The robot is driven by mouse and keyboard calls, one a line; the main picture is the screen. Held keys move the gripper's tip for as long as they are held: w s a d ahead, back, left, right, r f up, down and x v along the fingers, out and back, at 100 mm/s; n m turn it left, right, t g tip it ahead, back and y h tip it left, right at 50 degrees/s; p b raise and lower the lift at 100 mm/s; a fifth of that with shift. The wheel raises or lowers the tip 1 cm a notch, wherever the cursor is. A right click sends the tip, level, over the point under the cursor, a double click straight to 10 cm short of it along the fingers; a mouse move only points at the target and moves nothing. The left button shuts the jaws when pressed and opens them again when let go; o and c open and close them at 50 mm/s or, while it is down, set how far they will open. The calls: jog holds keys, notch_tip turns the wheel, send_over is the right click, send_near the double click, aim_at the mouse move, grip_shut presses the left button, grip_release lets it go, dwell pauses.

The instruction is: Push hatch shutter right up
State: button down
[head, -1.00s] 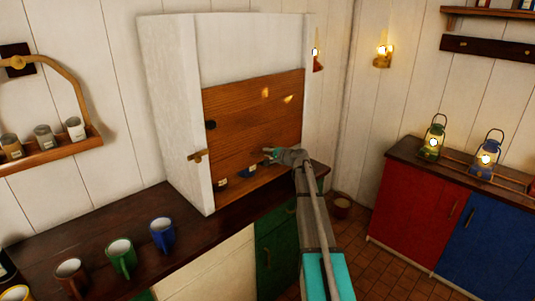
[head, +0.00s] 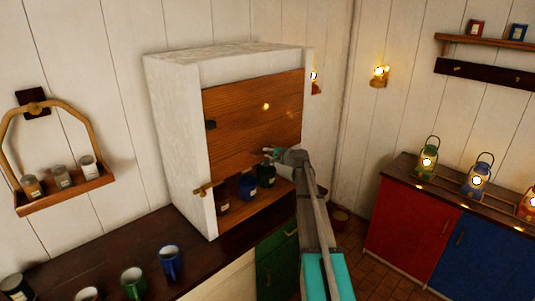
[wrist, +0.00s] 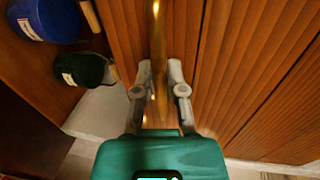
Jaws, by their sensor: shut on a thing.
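The hatch shutter (head: 250,118) is a brown wooden panel in the white cabinet (head: 180,140). It is partly raised, with an open gap under its lower edge. My gripper (head: 272,154) is at the lower part of the shutter, toward its right side. In the wrist view, my gripper (wrist: 160,73) is shut on a brass bar handle (wrist: 157,30) running along the shutter boards (wrist: 230,70). In the gap stand a brown container (head: 222,198), a blue one (head: 247,187) and a green one (head: 266,176). My arm hides part of the lower right opening.
Several mugs, one blue (head: 169,262) and one green (head: 133,282), stand on the dark counter (head: 120,245). A shelf with jars (head: 65,190) hangs at left. Lanterns (head: 427,158) stand on the red and blue cupboards at right. A brass catch (head: 204,188) sits at the opening's left edge.

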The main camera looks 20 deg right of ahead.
aim_at(262, 138)
notch_tip(262, 138, up, 6)
jog(key=p, duration=0.5)
jog(key=shift+r, duration=0.15)
jog(key=shift+w, duration=0.1)
jog(key=shift+w+d, duration=0.1)
jog(key=c, duration=0.7)
grip_release()
jog(key=shift+r, duration=0.15)
jog(key=shift+f, duration=0.25)
